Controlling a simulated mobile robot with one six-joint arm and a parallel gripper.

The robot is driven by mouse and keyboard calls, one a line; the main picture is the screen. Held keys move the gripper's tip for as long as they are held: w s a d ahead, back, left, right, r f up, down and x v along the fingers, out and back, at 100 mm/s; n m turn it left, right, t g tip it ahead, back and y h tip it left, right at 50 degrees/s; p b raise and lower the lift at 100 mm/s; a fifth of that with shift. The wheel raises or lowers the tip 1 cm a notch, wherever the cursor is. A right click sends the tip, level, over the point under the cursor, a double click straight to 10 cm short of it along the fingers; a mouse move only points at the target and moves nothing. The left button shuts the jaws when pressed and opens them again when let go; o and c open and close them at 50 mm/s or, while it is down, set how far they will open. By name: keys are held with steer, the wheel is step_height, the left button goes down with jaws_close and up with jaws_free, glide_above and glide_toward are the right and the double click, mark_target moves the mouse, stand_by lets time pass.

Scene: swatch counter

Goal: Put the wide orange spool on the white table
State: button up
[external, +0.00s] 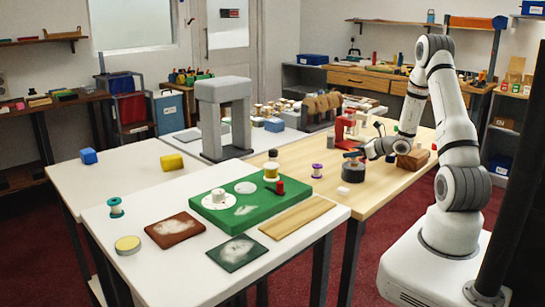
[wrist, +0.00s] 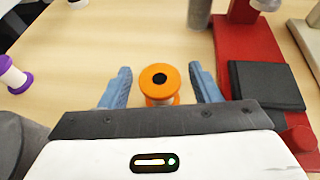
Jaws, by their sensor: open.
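The orange spool (wrist: 159,82) stands upright on the wooden table in the wrist view, its round top with a dark centre hole facing the camera. My gripper (wrist: 163,78) is open, with one blue finger on each side of the spool and a visible gap to each. In the external view my gripper (external: 352,155) is low over the wooden table; I cannot make out the orange spool there. A white table (external: 180,280) stands at the front left in the external view, and another white-topped table (external: 122,170) stands behind it.
A red stand with a dark pad (wrist: 265,83) is close right of my gripper.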

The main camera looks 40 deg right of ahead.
steer(key=v, duration=1.1)
steer(key=shift+s+d+r, duration=0.1)
steer(key=shift+s+r, duration=0.05)
steer(key=shift+s, duration=0.15)
steer(key=s+a+r+n+g+y, duration=0.1)
steer(key=a+r+n+g+y, duration=0.2)
steer(key=a+n, duration=0.6)
steer(key=a+r+n+g+y, duration=0.3)
steer(key=a+n+g, duration=0.15)
steer(key=a, duration=0.75)
steer(key=s+a+r+n+g+h, duration=0.2)
steer(key=s+n, duration=0.4)
steer(key=n, duration=0.3)
steer(key=s+a+r+n+g+h, duration=0.1)
steer(key=s+a+n+h, duration=0.4)
steer(key=n, duration=0.5)
steer(key=shift+s+a+r+g, duration=0.35)
steer(key=shift+s+a+r, duration=0.2)
steer(key=shift+r, duration=0.2)
steer(key=shift+o, duration=0.4)
steer(key=shift+s+d+r+n+h, duration=0.2)
steer(key=shift+r+n+h, duration=0.25)
steer(key=shift+n, duration=0.4)
